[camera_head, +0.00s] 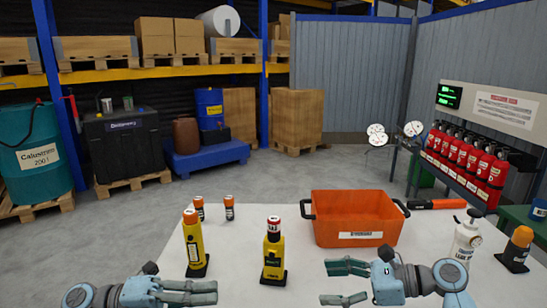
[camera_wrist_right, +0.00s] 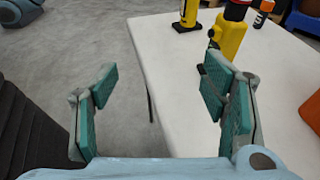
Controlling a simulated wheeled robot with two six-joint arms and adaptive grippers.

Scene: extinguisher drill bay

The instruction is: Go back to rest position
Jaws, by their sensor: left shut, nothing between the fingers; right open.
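My left gripper (camera_head: 212,292) is at the bottom left of the head view, over the near part of the white table (camera_head: 330,262). Its fingers are together with nothing between them. My right gripper (camera_head: 327,283) is at the bottom centre-right, its fingers pointing left and spread apart. In the right wrist view its two teal-padded fingers (camera_wrist_right: 160,100) stand wide apart with only floor and table edge between them. A yellow-and-black extinguisher (camera_head: 273,252) stands upright between the two grippers, apart from both in the head view.
A yellow orange-capped canister (camera_head: 194,246) stands behind my left gripper. An orange bin (camera_head: 357,221) stands behind my right one. A white bottle (camera_head: 466,240) and a dark orange-topped canister (camera_head: 516,250) are at right. Red extinguishers (camera_head: 463,157) line a rack beyond.

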